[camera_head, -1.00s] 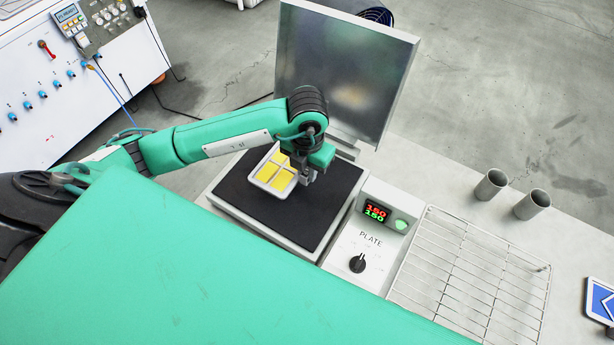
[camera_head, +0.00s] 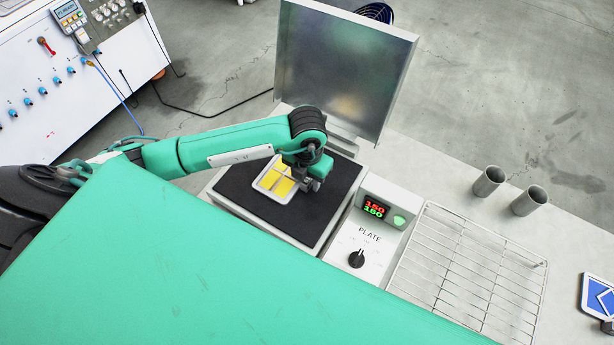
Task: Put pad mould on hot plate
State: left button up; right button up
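The pad mould (camera_head: 262,192), a light frame with yellow pads in its compartments, is over the dark top of the hot plate (camera_head: 245,208). It lies flat and looks on or just above the surface; I cannot tell which. My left gripper (camera_head: 304,186) reaches over from the left and points down at the mould's right edge. It appears shut on that edge, though the fingertips are small and partly hidden by the arm. My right gripper is not in view.
A tall metal panel (camera_head: 340,75) stands behind the plate. A wire rack (camera_head: 470,270) and two metal cups (camera_head: 488,181) (camera_head: 530,201) are to the right. A green surface (camera_head: 200,270) fills the foreground.

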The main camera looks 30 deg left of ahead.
pick_arm(q)
jog(key=shift+r, duration=0.1)
jog(key=shift+r, duration=0.2)
notch_tip(320, 180, up, 12)
jog(key=b, duration=0.3)
jog(key=shift+b, duration=0.4)
